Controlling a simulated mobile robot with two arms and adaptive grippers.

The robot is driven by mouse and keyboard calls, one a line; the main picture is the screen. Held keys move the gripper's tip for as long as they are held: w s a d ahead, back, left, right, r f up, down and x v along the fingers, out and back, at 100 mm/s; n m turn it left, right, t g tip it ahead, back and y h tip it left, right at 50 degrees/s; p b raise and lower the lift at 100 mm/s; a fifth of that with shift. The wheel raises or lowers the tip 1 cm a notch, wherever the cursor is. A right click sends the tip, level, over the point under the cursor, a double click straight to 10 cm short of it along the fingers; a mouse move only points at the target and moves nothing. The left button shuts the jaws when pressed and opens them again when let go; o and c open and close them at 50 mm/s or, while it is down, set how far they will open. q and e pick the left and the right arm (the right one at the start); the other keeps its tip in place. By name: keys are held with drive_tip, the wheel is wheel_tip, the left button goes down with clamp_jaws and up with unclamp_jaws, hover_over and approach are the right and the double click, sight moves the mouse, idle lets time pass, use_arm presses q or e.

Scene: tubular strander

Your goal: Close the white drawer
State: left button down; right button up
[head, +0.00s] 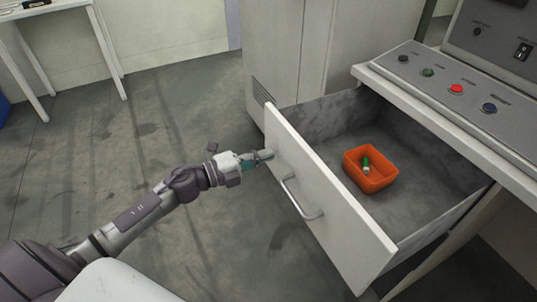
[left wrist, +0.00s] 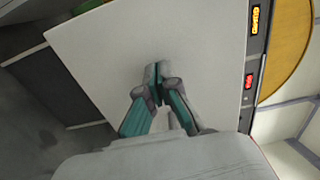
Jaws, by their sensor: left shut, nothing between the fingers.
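The white drawer (head: 330,215) stands pulled out from under the control desk, its grey inside showing. A metal bar handle (head: 299,197) is on its front. My left gripper (head: 268,155) is shut and empty, with its fingertips at the drawer front's left part, left of and above the handle in the head view. In the left wrist view the shut fingertips (left wrist: 155,72) point at a plain white panel (left wrist: 190,50), which looks like the drawer front. I cannot tell for certain whether they touch it. My right gripper is not in view.
An orange bin (head: 371,181) with a green and white object (head: 366,166) lies in the drawer. The control panel (head: 450,85) with several buttons is above it. A grey cabinet (head: 305,45) stands behind. Floor (head: 130,150) to the left is clear.

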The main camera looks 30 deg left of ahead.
use_arm(q)
drive_tip(key=shift+w+d, duration=0.4)
drive_tip(key=shift+w, duration=0.1)
